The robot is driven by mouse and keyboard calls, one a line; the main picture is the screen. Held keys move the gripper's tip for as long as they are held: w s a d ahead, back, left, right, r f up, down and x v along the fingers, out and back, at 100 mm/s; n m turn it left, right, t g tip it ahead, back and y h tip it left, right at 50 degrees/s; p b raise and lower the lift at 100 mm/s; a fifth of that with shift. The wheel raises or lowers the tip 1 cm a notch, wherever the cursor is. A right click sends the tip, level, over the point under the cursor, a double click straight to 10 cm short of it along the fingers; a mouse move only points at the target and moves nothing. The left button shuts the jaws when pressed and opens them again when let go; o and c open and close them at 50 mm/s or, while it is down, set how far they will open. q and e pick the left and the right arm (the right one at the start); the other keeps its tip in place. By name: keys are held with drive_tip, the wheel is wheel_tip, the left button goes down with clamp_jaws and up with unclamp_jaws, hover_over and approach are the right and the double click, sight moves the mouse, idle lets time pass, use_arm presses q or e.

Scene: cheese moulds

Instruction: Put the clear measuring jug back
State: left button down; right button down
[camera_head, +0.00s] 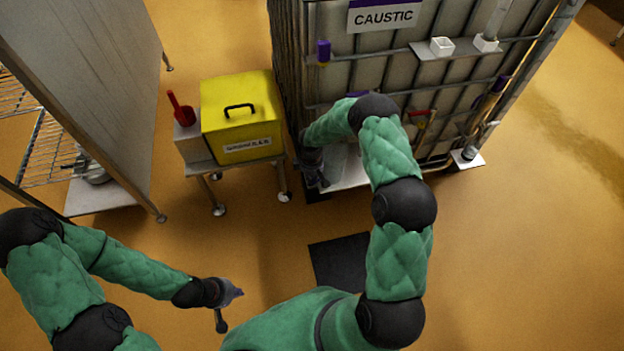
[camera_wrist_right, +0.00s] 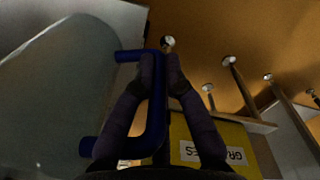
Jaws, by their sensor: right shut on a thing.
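The clear measuring jug (camera_wrist_right: 60,85) fills the left of the right wrist view, with a blue handle (camera_wrist_right: 157,115). My right gripper (camera_wrist_right: 165,75) is shut on that handle. In the head view my right gripper (camera_head: 318,178) is low in front of the caustic tank (camera_head: 385,60), at its left corner. The jug (camera_head: 345,163) shows there only as a pale shape, partly behind my arm, over a white shelf (camera_head: 352,181). I cannot tell whether it touches the shelf. My left gripper (camera_head: 230,304) is empty, fingers apart, low at the lower left.
A yellow lidded box (camera_head: 240,105) with a black handle stands on a small metal stand left of the tank. A red scoop (camera_head: 181,108) stands beside it. A grey panel (camera_head: 100,80) and wire racks are further left. A dark mat (camera_head: 340,262) lies on open floor.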

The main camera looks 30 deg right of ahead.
drive_tip(key=shift+r, duration=0.15)
drive_tip(key=shift+f, duration=0.25)
drive_tip(key=c, duration=1.3)
unclamp_jaws()
drive_tip(key=shift+r, duration=0.15)
